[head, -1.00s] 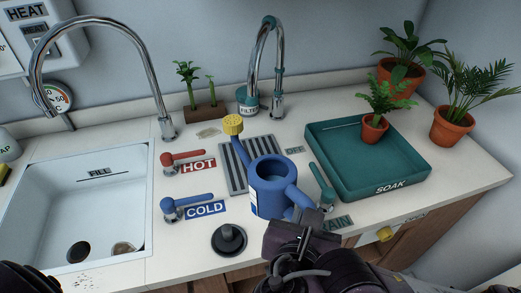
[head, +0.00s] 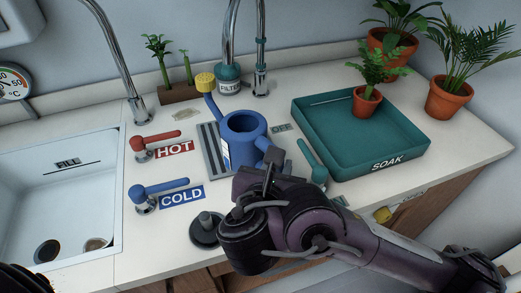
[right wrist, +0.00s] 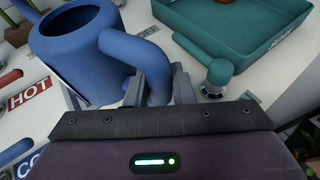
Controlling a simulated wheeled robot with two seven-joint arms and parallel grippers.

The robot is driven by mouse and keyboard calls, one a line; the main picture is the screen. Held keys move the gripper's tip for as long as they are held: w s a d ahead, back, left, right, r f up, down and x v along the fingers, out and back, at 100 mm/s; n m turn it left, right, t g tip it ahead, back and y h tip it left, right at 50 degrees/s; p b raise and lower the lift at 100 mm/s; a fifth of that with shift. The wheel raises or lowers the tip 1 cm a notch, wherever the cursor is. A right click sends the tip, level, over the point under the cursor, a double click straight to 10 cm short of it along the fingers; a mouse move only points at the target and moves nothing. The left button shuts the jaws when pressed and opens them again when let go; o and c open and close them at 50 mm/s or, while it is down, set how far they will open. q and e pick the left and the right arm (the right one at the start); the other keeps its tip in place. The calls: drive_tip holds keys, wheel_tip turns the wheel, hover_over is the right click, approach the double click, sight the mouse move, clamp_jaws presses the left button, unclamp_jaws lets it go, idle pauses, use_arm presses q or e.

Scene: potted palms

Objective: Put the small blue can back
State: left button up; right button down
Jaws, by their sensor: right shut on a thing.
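The small blue watering can (head: 238,150) has a yellow rose (head: 205,82) on its spout. It looks upright, over or on the slotted grey drain grate (head: 211,158), covering its right part; I cannot tell whether its base touches. My right gripper (head: 270,165) is shut on the can's handle at its front right side. In the right wrist view the blue handle (right wrist: 158,92) runs between the two fingers, and the can's open top (right wrist: 75,25) shows at left. My left gripper is not in view; only a dark part shows at the bottom left corner.
The teal lever (head: 312,162) stands close right of my right gripper. The teal SOAK tray (head: 430,160) holds a potted fern (head: 367,98). Blue COLD (head: 165,188) and red HOT (head: 158,138) levers, a black plug (head: 205,230) and the sink (head: 70,195) lie left. The filter tap (head: 261,65) rises behind.

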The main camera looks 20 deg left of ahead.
sight(262, 135)
drive_tip(key=w+a, duration=0.1)
drive_tip(key=w, duration=0.1)
drive_tip(key=w+a, duration=0.2)
drive_tip(key=w, duration=0.1)
drive_tip(key=w+a, duration=0.2)
drive_tip(key=shift+w+r, duration=0.15)
drive_tip(key=shift+w, duration=0.05)
drive_tip(key=shift+w+a+f, duration=0.1)
drive_tip(key=shift+w+f, duration=0.1)
drive_tip(key=shift+f, duration=0.7)
drive_tip(key=shift+w+a+f, duration=0.1)
drive_tip(key=shift+w+f, duration=0.05)
drive_tip(key=shift+f, duration=0.7)
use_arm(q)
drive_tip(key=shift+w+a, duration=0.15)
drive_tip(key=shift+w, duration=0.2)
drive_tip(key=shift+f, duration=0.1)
use_arm(e)
drive_tip(key=shift+f, duration=0.1)
drive_tip(key=shift+f+b, duration=0.15)
drive_tip(key=shift+b, duration=0.2)
drive_tip(key=c, duration=1.3)
unclamp_jaws()
drive_tip(key=shift+o, duration=0.2)
